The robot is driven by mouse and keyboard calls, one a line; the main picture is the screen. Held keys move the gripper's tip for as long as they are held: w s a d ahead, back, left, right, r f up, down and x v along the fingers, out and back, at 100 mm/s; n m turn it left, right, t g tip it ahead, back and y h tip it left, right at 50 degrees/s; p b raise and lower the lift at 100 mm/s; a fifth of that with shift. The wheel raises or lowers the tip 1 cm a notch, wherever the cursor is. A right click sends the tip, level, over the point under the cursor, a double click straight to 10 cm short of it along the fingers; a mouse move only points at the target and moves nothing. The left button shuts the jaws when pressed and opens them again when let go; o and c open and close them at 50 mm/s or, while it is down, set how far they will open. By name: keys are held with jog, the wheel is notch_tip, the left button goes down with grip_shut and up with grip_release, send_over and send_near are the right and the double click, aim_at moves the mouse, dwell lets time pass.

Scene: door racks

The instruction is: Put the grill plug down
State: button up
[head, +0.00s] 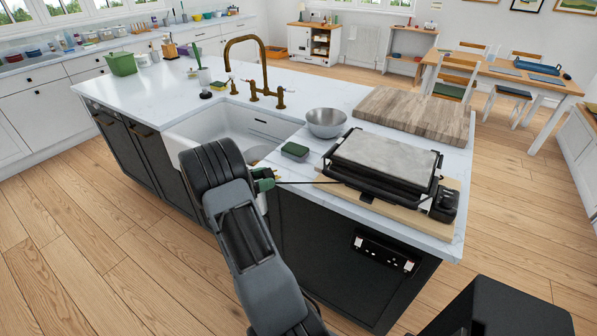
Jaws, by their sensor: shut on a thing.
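The grill (383,163), a black contact grill with a pale grey lid, sits shut on a wooden board (414,221) at the near right end of the island counter. Its thin black cord (308,183) runs left, nearly straight, to my gripper (266,182). My gripper is shut at the cord's end, in front of the island near the sink. The grill plug is in its grip, small and mostly hidden, so its outline cannot be made out. A dark socket panel (384,253) is set in the island's front, below the grill.
A steel bowl (326,122), a dark green sponge block (295,151) and a large wooden cutting board (414,115) stand around the grill. The white sink (213,127) with a brass tap (265,75) lies left.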

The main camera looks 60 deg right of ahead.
aim_at(298, 179)
jog(key=p+x, duration=0.1)
jog(key=x, duration=0.7)
jog(key=shift+p, duration=0.4)
jog(key=p+x, duration=0.1)
jog(key=x, duration=0.2)
jog(key=shift+s+d, duration=0.25)
jog(key=shift+d, duration=0.1)
jog(key=shift+f+p, duration=0.35)
jog(key=shift+f, duration=0.25)
jog(key=shift+w+a+f, duration=0.1)
jog(key=shift+w+f, duration=0.1)
jog(key=shift+f, duration=0.05)
